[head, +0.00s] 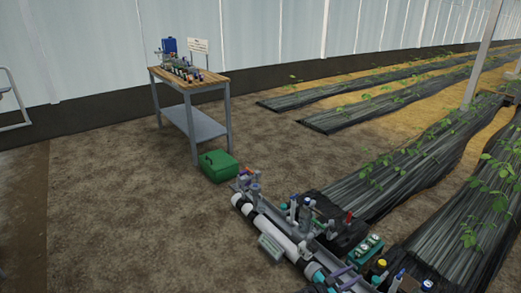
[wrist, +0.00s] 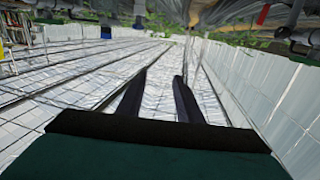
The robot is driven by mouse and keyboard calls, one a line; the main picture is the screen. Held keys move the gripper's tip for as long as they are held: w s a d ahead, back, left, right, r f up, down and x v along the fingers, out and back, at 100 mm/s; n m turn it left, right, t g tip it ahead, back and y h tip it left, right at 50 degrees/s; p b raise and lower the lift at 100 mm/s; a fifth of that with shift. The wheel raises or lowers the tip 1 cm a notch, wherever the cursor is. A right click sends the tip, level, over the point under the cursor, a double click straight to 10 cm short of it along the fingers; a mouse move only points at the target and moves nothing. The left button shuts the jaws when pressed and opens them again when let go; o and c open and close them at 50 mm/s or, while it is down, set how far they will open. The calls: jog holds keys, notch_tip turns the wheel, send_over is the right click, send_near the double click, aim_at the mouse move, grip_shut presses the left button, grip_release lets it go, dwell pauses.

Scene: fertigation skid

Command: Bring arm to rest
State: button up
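My gripper (wrist: 160,75) shows in the wrist view, its two dark fingers apart with nothing between them. The wrist view is upside down, with the pale greenhouse roof filling the space behind the fingers and plants along the top edge. No part of the gripper touches anything that I can see. My arm and gripper do not show in the head view, so the arm's pose is hidden there.
A pipe skid with a white pipe (head: 273,229) and several valves stands at the lower middle. A green box (head: 217,166) sits beyond it, near a wooden-topped workbench (head: 207,86). Covered plant rows (head: 395,180) run at right. Bare soil (head: 110,210) at left is clear.

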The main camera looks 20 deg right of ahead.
jog(key=w+a+f+n+t+y, duration=0.2)
jog(key=w+a+n+t+y, duration=0.3)
jog(key=a, duration=0.4)
jog(key=w+a+f+n+t+y, duration=0.2)
jog(key=w+a+n+t+y, duration=0.15)
jog(key=w+a, duration=0.45)
jog(key=s+a+f+n+g+y, duration=0.1)
jog(key=s+a+f+n+y, duration=0.2)
jog(key=a, duration=0.5)
jog(key=a+f+n+y, duration=0.3)
jog(key=a+f+y, duration=0.15)
jog(key=a, duration=0.45)
jog(key=s+a+f+n+g+y, duration=0.1)
jog(key=s+a+f+g+y, duration=0.15)
jog(key=s, duration=0.45)
jog(key=s+a+f+n+g+y, duration=0.1)
jog(key=s+a+f+n+g, duration=0.2)
jog(key=s, duration=0.5)
jog(key=s+d+r+m+g+h, duration=0.2)
jog(key=s+g, duration=0.7)
jog(key=s, duration=0.8)
notch_tip(320, 180, up, 14)
jog(key=s+g+p, duration=0.1)
jog(key=s+p, duration=0.1)
jog(key=p, duration=1.1)
jog(key=shift+s+a+f, duration=0.15)
jog(key=shift+s+a, duration=0.1)
jog(key=shift+s, duration=0.1)
